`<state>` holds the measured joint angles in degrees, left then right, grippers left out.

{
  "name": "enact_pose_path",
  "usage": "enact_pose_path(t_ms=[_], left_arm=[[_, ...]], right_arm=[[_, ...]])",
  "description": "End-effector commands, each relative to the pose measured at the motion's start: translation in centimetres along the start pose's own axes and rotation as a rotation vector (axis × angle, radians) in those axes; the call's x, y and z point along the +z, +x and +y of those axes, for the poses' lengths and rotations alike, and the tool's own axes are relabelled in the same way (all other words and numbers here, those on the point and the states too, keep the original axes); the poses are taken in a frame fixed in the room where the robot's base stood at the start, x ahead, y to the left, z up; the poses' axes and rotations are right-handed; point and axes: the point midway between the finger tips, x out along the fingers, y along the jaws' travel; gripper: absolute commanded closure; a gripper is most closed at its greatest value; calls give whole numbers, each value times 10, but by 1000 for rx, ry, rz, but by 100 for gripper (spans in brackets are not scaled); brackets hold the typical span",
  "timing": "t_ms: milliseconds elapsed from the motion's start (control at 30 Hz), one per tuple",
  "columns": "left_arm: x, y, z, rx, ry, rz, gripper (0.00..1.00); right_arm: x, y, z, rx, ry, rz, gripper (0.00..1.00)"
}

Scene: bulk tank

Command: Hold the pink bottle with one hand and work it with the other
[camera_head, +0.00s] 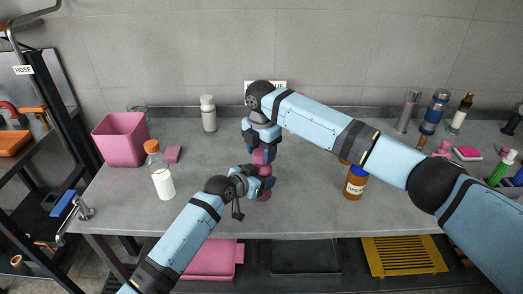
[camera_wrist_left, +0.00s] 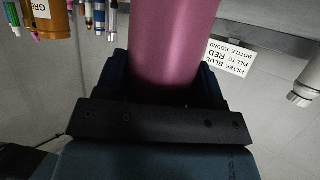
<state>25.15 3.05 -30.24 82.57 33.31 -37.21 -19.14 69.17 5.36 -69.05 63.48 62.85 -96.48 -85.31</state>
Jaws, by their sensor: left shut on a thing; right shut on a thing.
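The pink bottle (camera_head: 264,194) stands upright near the middle of the grey counter, mostly hidden by my two grippers. My left gripper (camera_head: 264,180) is shut around its lower body. In the left wrist view the bottle (camera_wrist_left: 174,45) fills the space between the left fingers. My right gripper (camera_head: 262,148) comes from above and is shut on the upper part of the bottle. Whether it grips a cap or the neck is hidden by the fingers.
A brown jar with a blue lid (camera_head: 355,183) stands close at the right. A white bottle with an orange cap (camera_head: 161,177), a pink bin (camera_head: 121,138) and a grey-white bottle (camera_head: 208,114) stand to the left. Several bottles, including a blue one (camera_head: 434,112), stand at the right.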

Motion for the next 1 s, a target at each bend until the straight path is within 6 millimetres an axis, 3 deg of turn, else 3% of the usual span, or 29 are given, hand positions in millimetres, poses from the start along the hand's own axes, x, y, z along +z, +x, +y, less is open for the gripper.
enact_pose_path(t_ms=[633, 667, 1000], left_arm=[[0, 0, 0, 0, 0, 0, 80], [0, 0, 0, 0, 0, 0, 100], [0, 0, 0, 0, 0, -1, 100]], right_arm=[[0, 11, 0, -1, 0, 1, 70], [0, 11, 0, -1, 0, 0, 70], [-1, 11, 0, -1, 284, 2, 70]])
